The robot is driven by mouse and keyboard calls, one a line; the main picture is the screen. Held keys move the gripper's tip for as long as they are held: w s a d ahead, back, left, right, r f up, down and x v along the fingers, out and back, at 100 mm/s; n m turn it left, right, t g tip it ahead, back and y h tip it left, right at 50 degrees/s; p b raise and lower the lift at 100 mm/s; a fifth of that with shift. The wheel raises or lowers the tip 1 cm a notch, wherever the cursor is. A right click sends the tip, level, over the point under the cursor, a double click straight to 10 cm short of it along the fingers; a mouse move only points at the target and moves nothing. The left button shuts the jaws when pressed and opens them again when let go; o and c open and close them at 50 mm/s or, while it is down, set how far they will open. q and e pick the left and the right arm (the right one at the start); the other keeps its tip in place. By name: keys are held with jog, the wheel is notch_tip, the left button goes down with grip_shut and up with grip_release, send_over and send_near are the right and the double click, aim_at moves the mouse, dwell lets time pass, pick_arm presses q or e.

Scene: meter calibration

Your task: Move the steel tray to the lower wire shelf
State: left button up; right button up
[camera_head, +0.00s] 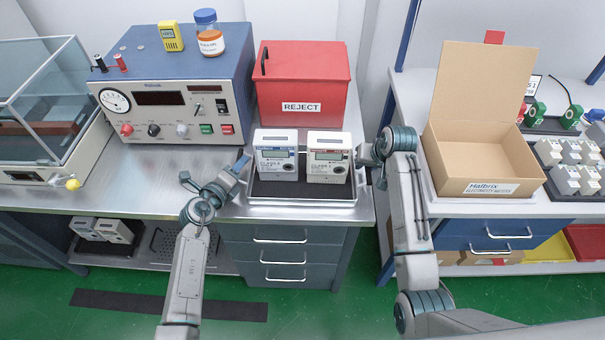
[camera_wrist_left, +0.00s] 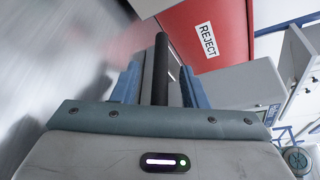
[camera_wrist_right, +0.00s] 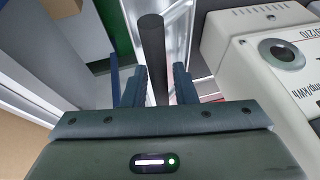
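The steel tray (camera_head: 285,213) rests on the bench with a dark mat in it. Two white meters stand in it side by side, one with a blue-topped label (camera_head: 276,160) and one with a red-topped label (camera_head: 328,162). My left gripper (camera_head: 238,168) is at the tray's left end; in the left wrist view a dark bar (camera_wrist_left: 160,70) stands between its open fingers with gaps. My right gripper (camera_head: 376,158) is at the right end; a dark bar (camera_wrist_right: 154,60) lies close between its fingers, contact unclear. A low shelf (camera_head: 150,262) under the bench is partly hidden by my left arm.
Two meters (camera_head: 105,229) and a dark perforated mat (camera_head: 178,243) occupy the low shelf. A red REJECT bin (camera_head: 302,85) and a blue test console (camera_head: 170,95) stand behind the tray. Drawers (camera_head: 280,255) are below it. An open cardboard box (camera_head: 480,165) stands right.

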pick_arm(q)
jog(key=c, duration=0.5)
pick_arm(e)
jog(key=c, duration=0.5)
pick_arm(q)
grip_shut()
pick_arm(e)
grip_shut()
pick_arm(q)
jog(key=shift+r, duration=0.2)
pick_arm(e)
jog(key=shift+w+r, duration=0.1)
jog(key=shift+r, duration=0.1)
